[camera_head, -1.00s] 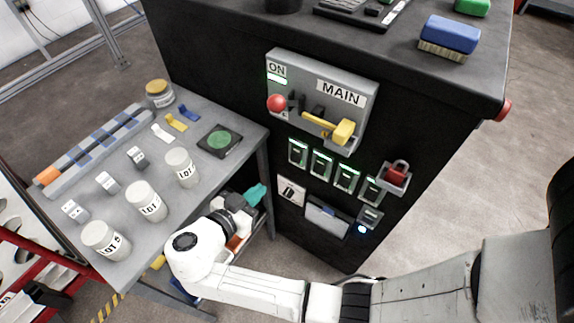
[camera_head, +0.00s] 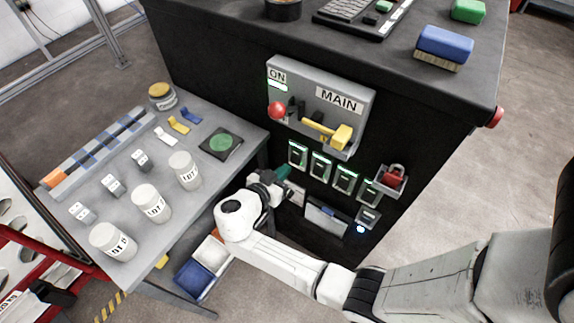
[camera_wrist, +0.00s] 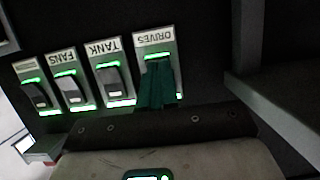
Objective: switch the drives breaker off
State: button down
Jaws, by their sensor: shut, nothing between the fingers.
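The drives breaker (camera_head: 297,153) is the leftmost of the row of small breakers on the black cabinet. In the wrist view the picture is upside down, and the drives breaker (camera_wrist: 154,41) is at the right end of the row, with green lit strips. My gripper (camera_head: 284,171) is just below and left of it in the head view. In the wrist view my gripper (camera_wrist: 157,68) shows teal fingers, shut and empty, in front of the drives breaker. They hide its toggle, so its position and any contact cannot be told.
The tank breaker (camera_wrist: 113,80) and fans breaker (camera_wrist: 68,90) sit close beside it, also lit. Above is the main switch panel (camera_head: 365,95) with a yellow handle. A red padlock (camera_head: 394,178) hangs at the right. A grey table (camera_head: 215,115) with jars stands left of the cabinet.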

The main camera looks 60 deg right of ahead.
jog(key=shift+x, duration=1.15)
jog(key=shift+f, duration=0.1)
jog(key=shift+d+f+h+b, duration=0.1)
jog(key=shift+d+h+b, duration=0.2)
jog(key=shift+b, duration=0.75)
jog(key=shift+a, duration=0.15)
